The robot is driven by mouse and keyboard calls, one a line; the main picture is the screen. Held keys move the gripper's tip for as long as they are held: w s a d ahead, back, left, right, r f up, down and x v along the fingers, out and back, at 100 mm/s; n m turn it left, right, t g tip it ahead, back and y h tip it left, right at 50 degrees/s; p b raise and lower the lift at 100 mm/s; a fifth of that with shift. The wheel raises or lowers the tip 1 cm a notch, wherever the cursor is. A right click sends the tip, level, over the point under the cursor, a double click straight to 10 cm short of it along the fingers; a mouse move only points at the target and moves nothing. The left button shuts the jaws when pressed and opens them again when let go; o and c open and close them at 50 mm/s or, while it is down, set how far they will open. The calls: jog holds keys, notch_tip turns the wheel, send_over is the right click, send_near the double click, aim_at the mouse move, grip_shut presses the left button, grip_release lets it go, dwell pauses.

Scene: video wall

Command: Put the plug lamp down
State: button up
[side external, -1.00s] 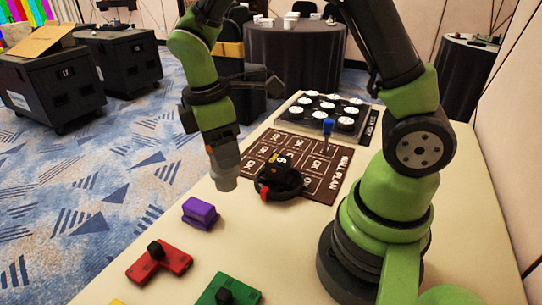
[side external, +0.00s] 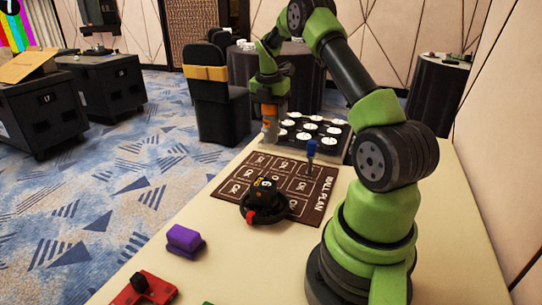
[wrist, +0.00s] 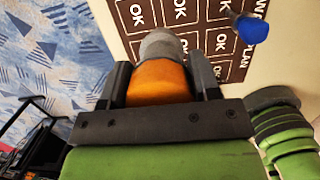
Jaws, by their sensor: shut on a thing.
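My gripper (wrist: 162,76) is shut on the plug lamp (wrist: 160,88), which has an orange body and a rounded grey end. In the side view my gripper (side external: 270,104) is at the far left of the table, by the black tray (side external: 335,153), with the orange lamp (side external: 270,130) below it, seemingly upright. I cannot tell whether the lamp touches the table. The brown wall plan board (side external: 230,193), marked with OK squares, lies nearer the camera. In the wrist view the board (wrist: 210,12) shows beyond the lamp.
The tray holds several white round pieces (side external: 309,126). A blue-handled tool (side external: 311,148) stands on the board's right part. A black round device (side external: 264,195) with a red tab sits on the near edge. A purple block (side external: 184,238) and a red block (side external: 145,290) are nearer.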

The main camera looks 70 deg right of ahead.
aim_at(271, 139)
notch_tip(271, 139, down, 8)
jog(key=shift+f, duration=0.1)
jog(key=shift+f, duration=0.1)
dwell(0.3)
jog(key=o, duration=1)
